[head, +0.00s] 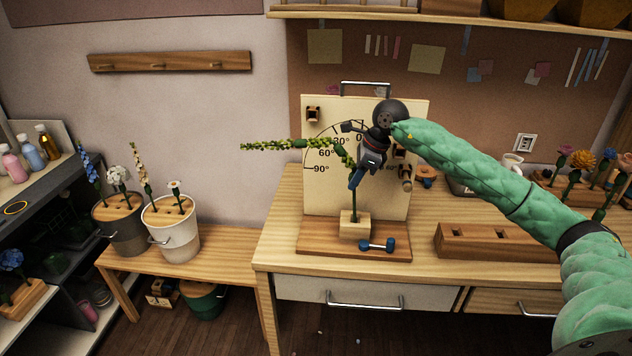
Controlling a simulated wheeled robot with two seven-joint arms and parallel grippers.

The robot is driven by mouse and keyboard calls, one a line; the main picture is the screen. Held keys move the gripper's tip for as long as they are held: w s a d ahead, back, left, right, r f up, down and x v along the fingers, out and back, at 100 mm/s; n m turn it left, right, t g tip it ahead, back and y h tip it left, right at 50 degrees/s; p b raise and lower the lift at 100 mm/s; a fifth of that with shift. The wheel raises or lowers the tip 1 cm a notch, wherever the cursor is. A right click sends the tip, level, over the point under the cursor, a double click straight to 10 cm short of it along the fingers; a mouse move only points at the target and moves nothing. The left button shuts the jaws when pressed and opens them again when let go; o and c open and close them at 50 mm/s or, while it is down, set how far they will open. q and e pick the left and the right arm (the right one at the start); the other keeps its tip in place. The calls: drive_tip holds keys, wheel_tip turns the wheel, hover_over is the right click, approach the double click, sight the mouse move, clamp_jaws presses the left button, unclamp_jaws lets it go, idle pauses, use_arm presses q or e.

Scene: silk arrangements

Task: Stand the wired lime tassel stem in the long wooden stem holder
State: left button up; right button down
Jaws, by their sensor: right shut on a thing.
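The lime tassel stem (295,145) stands with its green stalk rising from a small pale wooden block (354,224) on the bending board's base. Its yellow-green tassel bends over sharply and points left, nearly level, in front of the angle dial. My right gripper (357,160) is shut on the stem near the bend, partly hiding it. The long wooden stem holder (452,242) lies on the bench to the right, with square holes in its top and no stem in the part that shows. My green-sleeved right arm crosses above it. My left gripper is out of view.
The upright dial board (320,195) stands behind the stem. A blue-ended dumbbell-shaped piece (377,245) lies on its base. Another wooden holder with flowers (567,188) stands back right. Two flower buckets (172,238) stand on the low bench at left.

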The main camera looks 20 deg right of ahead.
sight(353, 166)
drive_tip(key=shift+r, duration=1.1)
drive_tip(key=shift+a+r, duration=0.1)
drive_tip(key=shift+r, duration=0.1)
drive_tip(key=shift+a+r+p, duration=0.1)
drive_tip(key=shift+r+p, duration=0.35)
drive_tip(key=shift+r, duration=0.5)
drive_tip(key=shift+f, duration=0.1)
